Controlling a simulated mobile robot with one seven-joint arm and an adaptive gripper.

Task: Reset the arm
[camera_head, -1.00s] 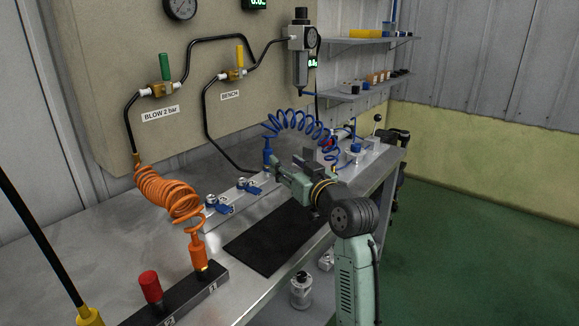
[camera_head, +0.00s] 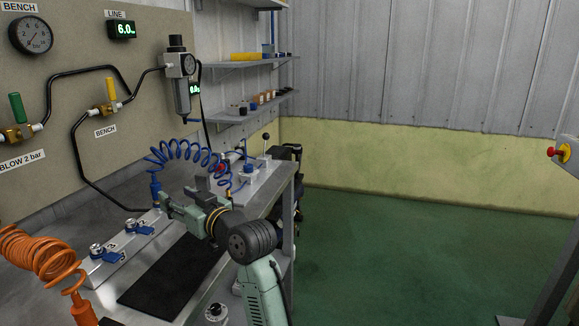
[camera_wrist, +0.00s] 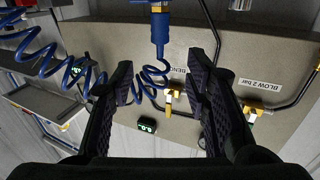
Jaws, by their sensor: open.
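My gripper (camera_head: 178,207) is held above the bench near the black mat, with my pale green arm reaching in from below. In the wrist view my gripper (camera_wrist: 157,80) has its two black fingers wide apart, with nothing between them. A blue coiled hose (camera_head: 186,150) arches behind my gripper. Its blue end fitting (camera_wrist: 160,32) shows beyond the fingertips in the wrist view. I cannot tell whether the gripper touches anything.
The black mat (camera_head: 165,275) lies on the metal bench. Blue-lever valves (camera_head: 103,252) stand left of it. An orange coiled hose (camera_head: 38,255) is at the lower left. Shelves (camera_head: 240,117) hang on the back wall. Green floor (camera_head: 400,240) is open at right.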

